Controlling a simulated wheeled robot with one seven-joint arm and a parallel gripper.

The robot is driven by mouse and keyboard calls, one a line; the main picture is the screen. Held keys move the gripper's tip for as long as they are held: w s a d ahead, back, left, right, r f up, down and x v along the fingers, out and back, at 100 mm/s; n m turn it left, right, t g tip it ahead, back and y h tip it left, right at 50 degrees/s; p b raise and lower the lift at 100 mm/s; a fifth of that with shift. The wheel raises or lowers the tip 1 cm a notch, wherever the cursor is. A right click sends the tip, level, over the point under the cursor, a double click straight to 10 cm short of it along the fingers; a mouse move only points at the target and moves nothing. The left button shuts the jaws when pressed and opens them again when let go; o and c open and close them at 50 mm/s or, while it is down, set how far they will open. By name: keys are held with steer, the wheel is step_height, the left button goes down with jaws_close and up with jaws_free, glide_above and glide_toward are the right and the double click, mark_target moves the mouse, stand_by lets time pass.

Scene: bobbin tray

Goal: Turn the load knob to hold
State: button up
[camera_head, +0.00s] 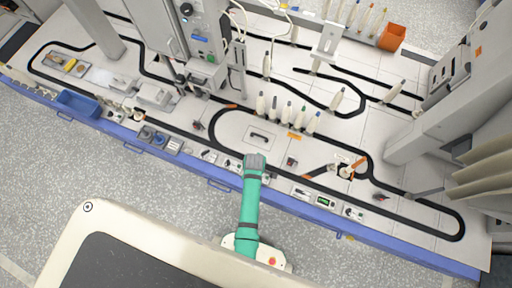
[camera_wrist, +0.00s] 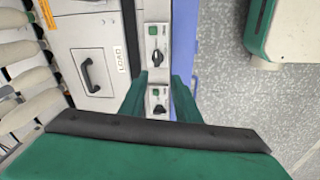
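Two small grey panels with dark knobs lie in a row in the wrist view. The upper knob (camera_wrist: 156,57) is on a panel with a green label. The lower knob (camera_wrist: 159,108) lies between my gripper's fingers, partly framed by them. The panel lettering is too small to read. A "LOAD" label (camera_wrist: 121,58) is on the white plate to their left. My gripper (camera_wrist: 158,82) has two teal fingers, apart and with nothing held; contact with the lower knob cannot be told. In the head view my gripper (camera_head: 254,160) is over the table's front edge, hiding what is beneath.
A black handle (camera_wrist: 90,75) is on the white plate, with pale bobbins (camera_wrist: 22,75) to its left. The blue table edge (camera_wrist: 184,40) runs along the right of the knobs. In the head view, bobbins (camera_head: 288,112) stand behind my gripper.

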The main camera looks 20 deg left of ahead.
steer(key=shift+n+g+h, duration=0.4)
steer(key=shift+n+g, duration=0.3)
steer(key=shift+n, duration=0.2)
steer(key=f, duration=0.3)
steer(key=w+f, duration=0.1)
steer(key=f, duration=0.2)
steer(key=w+f, duration=0.1)
steer(key=f, duration=0.3)
steer(key=shift+w, duration=0.25)
steer(key=shift+d+f, duration=0.1)
steer(key=shift+f, duration=0.05)
steer(key=shift+s, duration=0.1)
steer(key=shift+s, duration=0.1)
jaws_close()
